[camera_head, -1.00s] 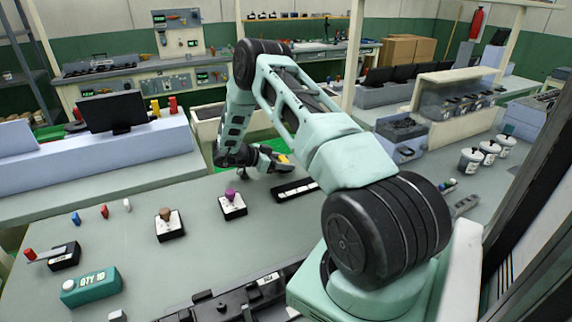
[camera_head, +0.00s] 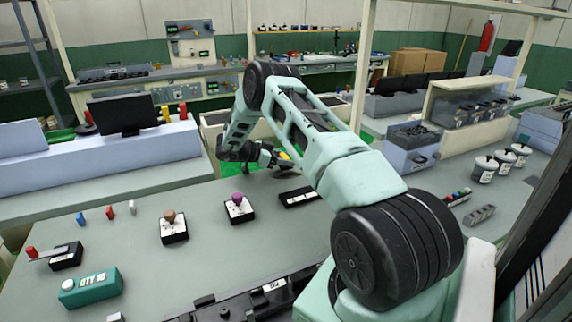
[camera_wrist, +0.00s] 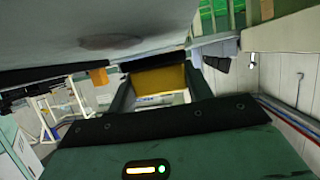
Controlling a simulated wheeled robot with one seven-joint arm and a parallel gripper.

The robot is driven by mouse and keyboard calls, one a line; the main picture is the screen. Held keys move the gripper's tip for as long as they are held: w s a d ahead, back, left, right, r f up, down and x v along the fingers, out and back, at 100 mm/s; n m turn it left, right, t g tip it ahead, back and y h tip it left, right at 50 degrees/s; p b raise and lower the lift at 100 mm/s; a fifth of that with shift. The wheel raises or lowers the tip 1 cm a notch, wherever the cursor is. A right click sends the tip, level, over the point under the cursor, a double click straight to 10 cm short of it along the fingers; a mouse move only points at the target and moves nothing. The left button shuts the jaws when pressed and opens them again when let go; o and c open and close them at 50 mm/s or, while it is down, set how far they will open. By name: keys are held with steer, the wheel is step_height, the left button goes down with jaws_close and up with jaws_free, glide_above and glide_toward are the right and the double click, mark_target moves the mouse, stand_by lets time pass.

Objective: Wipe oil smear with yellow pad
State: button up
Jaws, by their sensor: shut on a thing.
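My gripper (camera_wrist: 160,88) is shut on the yellow pad (camera_wrist: 160,79), which shows between the two fingers in the wrist view. The oil smear (camera_wrist: 110,42) is a dark oval patch on the grey surface at the upper left of the wrist view. The pad appears apart from the smear there. In the head view I cannot make out the smear clearly near the gripper.
On the bench (camera_head: 130,250) stand a purple-knobbed joystick box (camera_head: 239,208), a brown-knobbed one (camera_head: 173,230) and a black strip (camera_head: 299,197) close to the gripper. A teal box (camera_head: 90,287) lies at front left. A monitor (camera_head: 123,114) stands behind.

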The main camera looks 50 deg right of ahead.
steer(key=shift+w+a+f, duration=0.1)
steer(key=shift+w+a, duration=0.35)
steer(key=shift+a, duration=0.35)
steer(key=shift+s+a+p, duration=0.45)
steer(key=shift+s+p, duration=0.3)
steer(key=shift+s, duration=0.05)
steer(key=shift+s+a+p, duration=0.25)
steer(key=shift+s+p, duration=0.05)
steer(key=shift+s, duration=0.15)
steer(key=shift+s+a+p, duration=0.2)
steer(key=shift+s+p, duration=0.1)
steer(key=shift+s, duration=0.15)
steer(key=shift+s+a+r+p, duration=0.15)
steer(key=shift+s+a+p, duration=0.15)
steer(key=shift+s+p, duration=0.2)
steer(key=shift+s+a+r+p, duration=0.1)
steer(key=shift+s+a+p, duration=0.15)
steer(key=shift+s+p, duration=0.15)
steer(key=shift+s+a+p, duration=0.3)
steer(key=shift+s+a, duration=0.05)
steer(key=shift+s, duration=0.35)
steer(key=shift+r+p, duration=2.2)
steer(key=shift+r, duration=0.75)
steer(key=shift+r, duration=0.1)
